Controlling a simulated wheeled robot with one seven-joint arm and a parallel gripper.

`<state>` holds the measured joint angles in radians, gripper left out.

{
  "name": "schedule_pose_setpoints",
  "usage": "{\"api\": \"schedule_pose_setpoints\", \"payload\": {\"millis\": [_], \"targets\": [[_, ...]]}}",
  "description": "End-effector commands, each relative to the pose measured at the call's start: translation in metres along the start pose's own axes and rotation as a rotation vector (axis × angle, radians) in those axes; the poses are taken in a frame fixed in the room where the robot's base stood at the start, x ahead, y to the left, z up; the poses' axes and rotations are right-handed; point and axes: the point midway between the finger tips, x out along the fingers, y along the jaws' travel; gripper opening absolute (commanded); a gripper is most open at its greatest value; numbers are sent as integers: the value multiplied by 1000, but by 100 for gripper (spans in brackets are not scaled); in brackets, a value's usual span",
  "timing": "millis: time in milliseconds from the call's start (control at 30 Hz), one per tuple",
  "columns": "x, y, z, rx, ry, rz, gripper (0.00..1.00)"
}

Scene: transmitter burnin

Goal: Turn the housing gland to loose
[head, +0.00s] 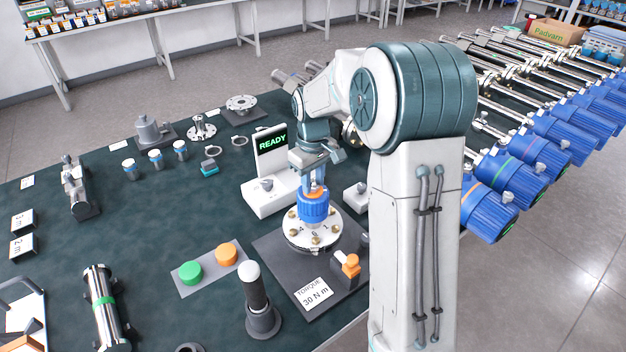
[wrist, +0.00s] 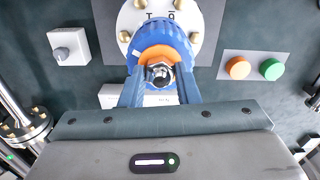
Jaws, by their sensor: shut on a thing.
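A blue ribbed transmitter housing (head: 314,209) with an orange ring stands upright on a round white bolted flange (head: 303,236). In the wrist view the housing (wrist: 158,38) is at top centre, its orange ring (wrist: 157,51) facing me. The metal hex gland (wrist: 159,75) sits at the ring's near side. My gripper (wrist: 160,82) is shut on the gland, with one blue finger on each side. In the head view my gripper (head: 314,176) is above the housing and hides most of the gland. I cannot read any loose or tight mark.
A READY display (head: 271,150) stands behind the housing. A black post with a white knob (head: 249,272), a "TORQUE 30 N m" card (head: 316,292) and green and orange buttons (head: 208,264) are in front and left. More blue housings (head: 490,212) line the right.

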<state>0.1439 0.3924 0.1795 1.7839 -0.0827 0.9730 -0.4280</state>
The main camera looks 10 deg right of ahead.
Motion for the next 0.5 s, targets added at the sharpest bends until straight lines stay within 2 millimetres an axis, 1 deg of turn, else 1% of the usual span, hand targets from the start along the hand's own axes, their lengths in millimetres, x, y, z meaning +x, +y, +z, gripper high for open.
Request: {"api": "schedule_pose_setpoints", "payload": {"millis": [200,500], "targets": [[-1,1,0,-161,2,2,6],[-1,0,-1,-296,3,2,6]]}}
